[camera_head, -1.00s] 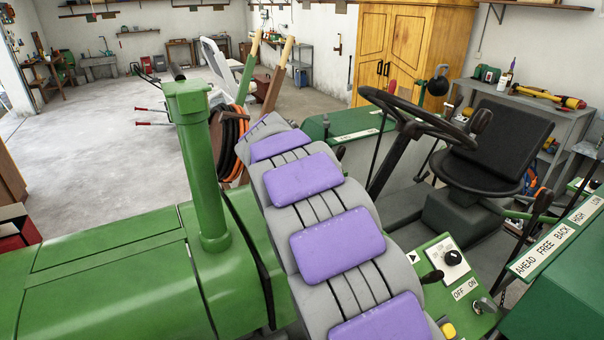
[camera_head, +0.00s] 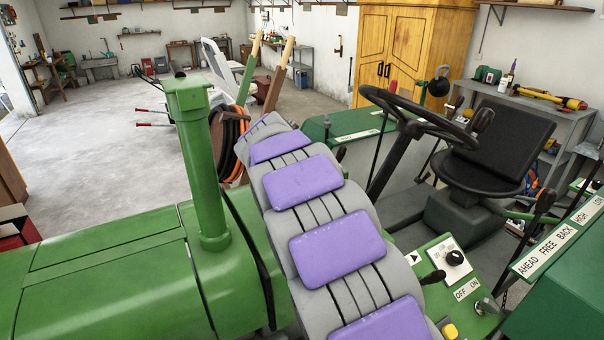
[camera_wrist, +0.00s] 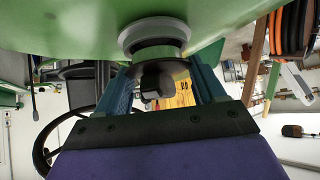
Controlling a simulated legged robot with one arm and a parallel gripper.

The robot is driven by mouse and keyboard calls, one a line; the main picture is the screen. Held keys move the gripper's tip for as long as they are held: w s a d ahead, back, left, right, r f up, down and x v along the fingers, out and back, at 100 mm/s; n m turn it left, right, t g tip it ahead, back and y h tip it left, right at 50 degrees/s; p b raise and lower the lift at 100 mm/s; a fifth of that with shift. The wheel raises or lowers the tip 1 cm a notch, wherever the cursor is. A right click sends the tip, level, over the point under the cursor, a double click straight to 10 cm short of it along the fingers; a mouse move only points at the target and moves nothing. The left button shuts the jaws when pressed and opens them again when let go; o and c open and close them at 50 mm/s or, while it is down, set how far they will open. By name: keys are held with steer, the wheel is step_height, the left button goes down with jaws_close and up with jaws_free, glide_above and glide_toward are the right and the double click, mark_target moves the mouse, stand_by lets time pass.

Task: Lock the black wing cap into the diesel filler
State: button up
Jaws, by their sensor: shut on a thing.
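In the wrist view, my gripper (camera_wrist: 163,78) has its two teal fingers on either side of the black wing cap (camera_wrist: 156,82) and is shut on it. The cap's dark round body lies right at the light grey ring of the diesel filler (camera_wrist: 155,36), which sits on a green surface. The cap looks roughly in line with the ring. I cannot tell whether it is seated inside or only against it. The head view shows neither the gripper, the cap nor the filler; my own purple-padded arm fills its middle.
In the head view, the green exhaust stack (camera_head: 203,160) rises from the bonnet (camera_head: 110,270) left of my arm. The steering wheel (camera_head: 410,115) and black seat (camera_head: 500,145) are to the right. Wooden handles (camera_head: 278,75) stand behind the arm. Open floor (camera_head: 90,150) lies at far left.

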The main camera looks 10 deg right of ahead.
steer(key=shift+f, duration=0.35)
steer(key=shift+r, duration=0.45)
steer(key=shift+f+b, duration=0.45)
steer(key=shift+b, duration=0.2)
steer(key=shift+r, duration=0.2)
steer(key=shift+r+p, duration=0.35)
steer(key=shift+r, duration=0.95)
